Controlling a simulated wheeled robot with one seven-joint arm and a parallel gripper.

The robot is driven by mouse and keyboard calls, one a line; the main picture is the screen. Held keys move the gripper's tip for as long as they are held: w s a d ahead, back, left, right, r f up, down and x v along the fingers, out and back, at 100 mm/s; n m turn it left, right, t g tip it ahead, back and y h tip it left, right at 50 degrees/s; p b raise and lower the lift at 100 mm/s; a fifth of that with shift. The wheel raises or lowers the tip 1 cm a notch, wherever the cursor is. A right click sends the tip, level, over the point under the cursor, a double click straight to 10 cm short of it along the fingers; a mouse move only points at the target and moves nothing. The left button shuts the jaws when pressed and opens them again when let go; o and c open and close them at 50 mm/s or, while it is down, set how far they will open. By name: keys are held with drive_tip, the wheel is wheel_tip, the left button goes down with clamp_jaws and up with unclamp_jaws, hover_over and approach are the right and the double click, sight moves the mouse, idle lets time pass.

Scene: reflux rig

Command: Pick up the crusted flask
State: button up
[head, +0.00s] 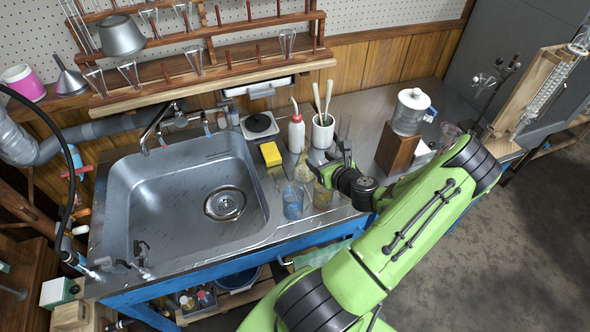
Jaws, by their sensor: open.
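Several small glass vessels stand close together on the steel counter, right of the sink. A flask with a yellowish tint (304,172) stands at the back of the group; it looks like the crusted flask, but the crust is too small to make out for certain. A bluish beaker (293,203) and a yellowish glass (322,196) stand in front of it. My gripper (334,165) is open and just right of the flask, its fingers pointing left toward it. No contact can be made out. My gripper partly covers the counter behind it.
The steel sink (128,205) lies to the left. A yellow sponge (270,153), a white squeeze bottle (296,133) and a white cup with utensils (323,132) stand behind the glassware. A wooden block (396,150) bearing a lidded jar (410,112) stands to the right.

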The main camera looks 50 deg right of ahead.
sight(303, 149)
drive_tip(key=x, duration=0.4)
drive_tip(key=b+x, duration=0.1)
drive_tip(key=x, duration=0.7)
drive_tip(key=shift+w+a+f, duration=0.1)
drive_tip(key=shift+f, duration=0.25)
drive_tip(key=shift+c, duration=0.5)
clamp_jaws()
